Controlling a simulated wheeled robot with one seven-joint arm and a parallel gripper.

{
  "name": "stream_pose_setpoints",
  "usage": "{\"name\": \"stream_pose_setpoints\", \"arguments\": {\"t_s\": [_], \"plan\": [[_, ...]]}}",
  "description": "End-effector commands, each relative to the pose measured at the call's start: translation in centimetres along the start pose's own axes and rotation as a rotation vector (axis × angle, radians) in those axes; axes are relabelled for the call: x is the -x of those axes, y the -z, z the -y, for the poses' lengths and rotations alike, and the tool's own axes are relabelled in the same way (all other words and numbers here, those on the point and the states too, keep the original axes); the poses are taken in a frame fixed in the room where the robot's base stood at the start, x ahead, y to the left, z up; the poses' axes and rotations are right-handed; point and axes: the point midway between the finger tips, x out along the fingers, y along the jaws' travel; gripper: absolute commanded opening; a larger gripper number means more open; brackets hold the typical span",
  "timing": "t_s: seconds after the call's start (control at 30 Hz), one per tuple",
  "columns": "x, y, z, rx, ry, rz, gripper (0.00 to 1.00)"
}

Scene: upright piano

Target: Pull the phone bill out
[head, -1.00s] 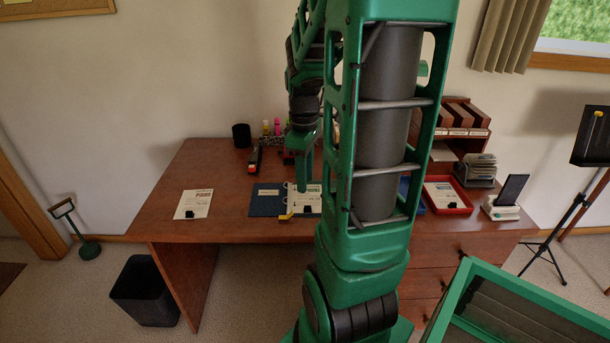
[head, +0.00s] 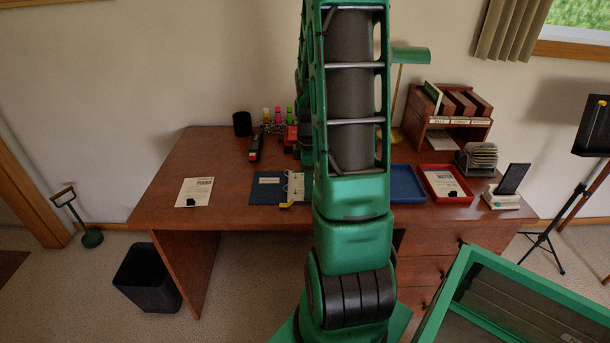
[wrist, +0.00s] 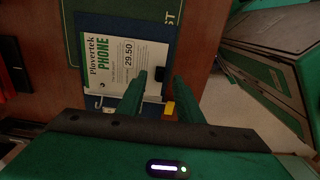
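The phone bill (wrist: 112,62) is a white sheet marked "Plovertek PHONE 29.50" in the wrist view. It lies in an open dark blue binder (head: 266,189) on the desk. In the head view the bill's visible strip (head: 296,183) is partly hidden behind my arm. A small black clip (wrist: 160,75) sits at the sheet's edge. My gripper (wrist: 161,77) is open, its two green fingertips on either side of the clip in the picture. I cannot tell whether they touch it. The gripper is hidden in the head view.
A yellow tab (wrist: 168,107) sticks out at the binder's edge. An empty blue tray (head: 407,184) and a red tray (head: 446,196) with a clipped paper stand to the right. Another clipped paper (head: 194,191) lies at the left.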

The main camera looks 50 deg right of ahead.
Motion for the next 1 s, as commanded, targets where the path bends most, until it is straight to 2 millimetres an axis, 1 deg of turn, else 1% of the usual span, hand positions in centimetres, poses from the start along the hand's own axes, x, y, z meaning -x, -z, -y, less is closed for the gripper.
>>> {"name": "stream_pose_setpoints", "arguments": {"t_s": [0.03,0.2,0.57,0.6,0.67,0.7,0.8,0.83,0.87,1.0], "plan": [[-0.7,0.0,0.1,-0.001,0.003,0.001,0.33],[-1.9,0.0,0.1,-0.001,0.002,0.000,0.33],[-2.2,0.0,0.0,-0.001,0.000,0.000,0.33],[-2.2,0.0,0.0,-0.001,0.000,0.000,0.23],[-2.2,0.0,0.0,-0.001,0.000,0.000,0.09],[-2.2,0.0,0.0,-0.001,0.000,0.000,0.00],[-2.2,0.0,0.0,-0.001,0.000,0.000,0.00],[-2.2,0.0,0.0,-0.001,0.000,0.000,0.03],[-2.2,0.0,0.0,-0.001,0.000,0.000,0.00],[-2.2,0.0,0.0,-0.001,0.000,0.000,0.00]]}}
